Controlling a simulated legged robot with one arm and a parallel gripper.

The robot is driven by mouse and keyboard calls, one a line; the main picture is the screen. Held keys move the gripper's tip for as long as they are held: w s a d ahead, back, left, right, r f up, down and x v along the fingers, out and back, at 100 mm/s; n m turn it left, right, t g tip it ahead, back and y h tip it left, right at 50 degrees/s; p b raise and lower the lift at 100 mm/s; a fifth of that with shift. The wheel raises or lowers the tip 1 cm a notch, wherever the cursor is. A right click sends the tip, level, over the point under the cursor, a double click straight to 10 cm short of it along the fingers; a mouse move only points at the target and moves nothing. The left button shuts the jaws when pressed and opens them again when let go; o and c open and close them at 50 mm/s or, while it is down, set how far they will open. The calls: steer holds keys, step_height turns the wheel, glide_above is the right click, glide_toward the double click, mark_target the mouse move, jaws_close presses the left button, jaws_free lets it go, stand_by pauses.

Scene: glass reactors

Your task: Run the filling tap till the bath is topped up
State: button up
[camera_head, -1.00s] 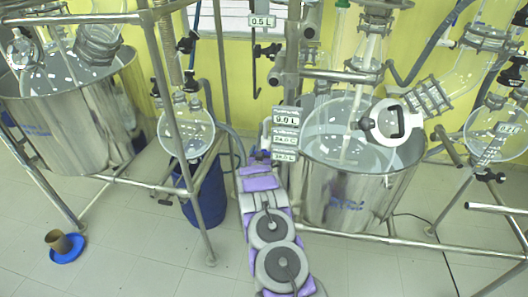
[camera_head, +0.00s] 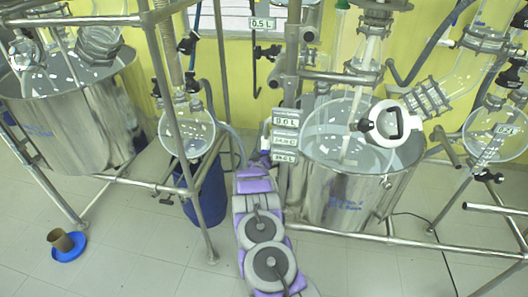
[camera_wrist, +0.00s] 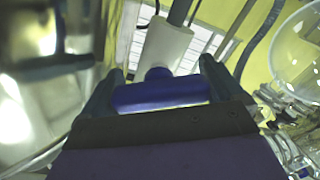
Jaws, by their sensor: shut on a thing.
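The steel bath (camera_head: 335,195) stands right of centre in the head view, with a clear glass vessel (camera_head: 350,130) inside it. My gripper (camera_wrist: 160,76) is low at the bath's left side. In the wrist view its fingers are shut on the blue tap handle (camera_wrist: 160,95), which is fixed to a pale tap body (camera_wrist: 165,48). In the head view the tap is small and mostly hidden by my arm. Small readout labels (camera_head: 285,123) hang above the tap; the top one is in litres. I cannot make out the water level.
A second steel bath (camera_head: 80,120) stands at the left. A blue bin (camera_head: 205,195) is under a round flask (camera_head: 187,133). Metal frame rails (camera_head: 440,246) surround the baths. A brown cup (camera_head: 59,239) sits on a blue dish on the floor.

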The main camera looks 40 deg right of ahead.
steer(key=shift+a, duration=0.1)
steer(key=o, duration=0.7)
steer(key=shift+w, duration=0.1)
steer(key=v, duration=1.7)
steer(key=shift+a+f, duration=0.1)
